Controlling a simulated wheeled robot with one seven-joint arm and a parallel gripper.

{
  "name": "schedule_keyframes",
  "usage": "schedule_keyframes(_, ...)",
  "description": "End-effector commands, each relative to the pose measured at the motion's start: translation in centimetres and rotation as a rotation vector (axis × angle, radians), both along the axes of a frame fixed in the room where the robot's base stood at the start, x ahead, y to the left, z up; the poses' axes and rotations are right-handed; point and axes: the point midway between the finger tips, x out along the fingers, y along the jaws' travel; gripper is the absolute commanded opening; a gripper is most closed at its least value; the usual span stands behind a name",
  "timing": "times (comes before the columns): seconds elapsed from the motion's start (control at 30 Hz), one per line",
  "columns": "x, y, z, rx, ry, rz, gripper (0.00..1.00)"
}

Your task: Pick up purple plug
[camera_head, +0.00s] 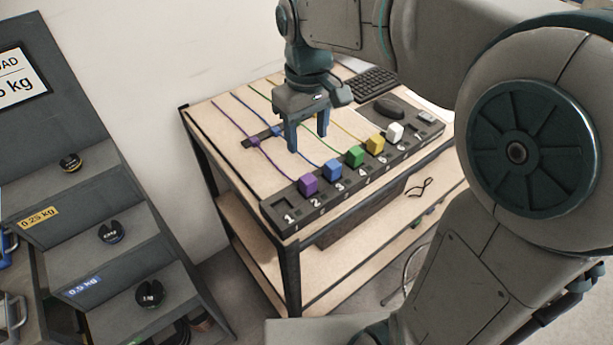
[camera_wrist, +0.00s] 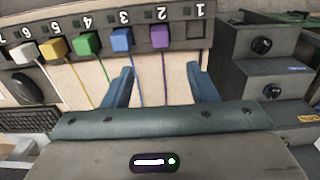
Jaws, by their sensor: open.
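The purple plug (camera_head: 308,185) is a small cube in slot 2 of the dark numbered strip (camera_head: 343,203) on the wooden table. A purple cord runs back from it. In the wrist view the purple plug (camera_wrist: 160,36) sits at the top, beyond the fingertips and between their lines. My gripper (camera_head: 308,142) is open and empty, with blue fingers pointing down above the table behind the strip. In the wrist view my gripper (camera_wrist: 160,75) shows its two fingers spread apart, with the purple cord passing between them. The gripper does not touch the plug.
Blue (camera_head: 333,168), green (camera_head: 354,156), yellow (camera_head: 375,143) and white plugs (camera_head: 395,131) stand in a row right of the purple one. Slot 1 (camera_head: 285,202) is empty. A mouse (camera_head: 388,108) and keyboard (camera_head: 371,82) lie behind. A stepped weight rack (camera_head: 105,215) stands left.

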Motion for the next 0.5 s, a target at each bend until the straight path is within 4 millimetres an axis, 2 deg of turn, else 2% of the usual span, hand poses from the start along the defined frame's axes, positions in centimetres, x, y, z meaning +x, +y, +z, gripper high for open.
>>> schedule_keyframes(0.3, -0.1, 0.1, -5.8, -0.002, 0.008, 0.004, 0.53)
schedule_keyframes(0.5, 0.0, 0.1, -8.1, -0.001, 0.004, 0.004, 0.53)
